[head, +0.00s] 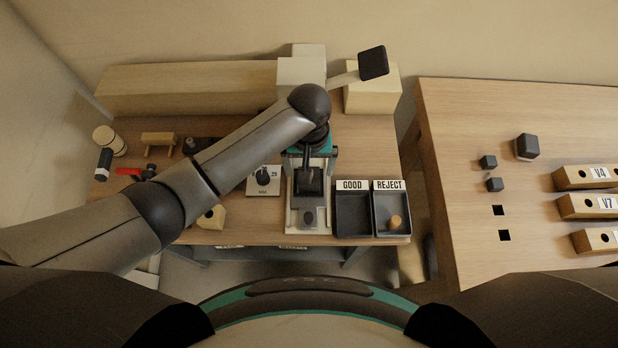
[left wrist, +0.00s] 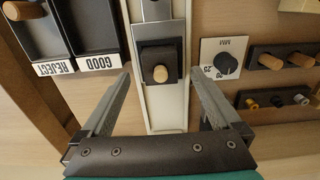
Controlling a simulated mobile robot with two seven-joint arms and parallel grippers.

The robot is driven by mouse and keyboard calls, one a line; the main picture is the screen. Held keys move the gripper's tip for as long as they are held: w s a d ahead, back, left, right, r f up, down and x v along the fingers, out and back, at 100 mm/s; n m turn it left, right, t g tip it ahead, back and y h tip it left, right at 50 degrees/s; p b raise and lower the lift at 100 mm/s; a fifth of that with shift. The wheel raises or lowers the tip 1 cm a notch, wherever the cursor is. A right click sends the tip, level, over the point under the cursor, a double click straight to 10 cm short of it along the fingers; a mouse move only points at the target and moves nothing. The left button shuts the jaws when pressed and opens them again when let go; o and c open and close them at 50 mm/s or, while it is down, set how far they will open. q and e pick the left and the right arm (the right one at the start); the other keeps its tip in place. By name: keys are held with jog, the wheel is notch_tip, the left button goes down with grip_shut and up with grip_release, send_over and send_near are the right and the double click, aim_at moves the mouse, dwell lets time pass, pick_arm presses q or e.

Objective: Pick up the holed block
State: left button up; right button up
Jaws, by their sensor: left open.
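A small pale wooden block with a dark hole (head: 211,217) sits near the bench's front edge, left of centre, partly hidden by my left arm. It looks like the holed block and is not clearly seen in the left wrist view. My left gripper (head: 310,168) is over the fixture in mid-bench, well to the right of that block. In the left wrist view my left gripper (left wrist: 160,73) is open and empty, its fingers apart on either side of the fixture's dark holder (left wrist: 145,57) with a wooden peg. My right gripper is not in view.
Right of the fixture stand the GOOD tray (head: 353,234) and the REJECT tray (head: 379,230), which holds a wooden peg. A dial (head: 263,178) is left of the fixture. A black-ended lever (head: 373,62) rises behind. Blocks labelled V4 (head: 571,177) and V7 (head: 577,205) lie on the right table.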

pick_arm(q)
notch_tip(320, 180, down, 4)
jog(key=shift+w+r+b, duration=0.15)
jog(key=shift+r+b, duration=0.1)
jog(key=shift+b, duration=0.1)
jog(key=shift+c, duration=0.7)
jog(key=c, duration=1.3)
jog(key=shift+r, duration=0.1)
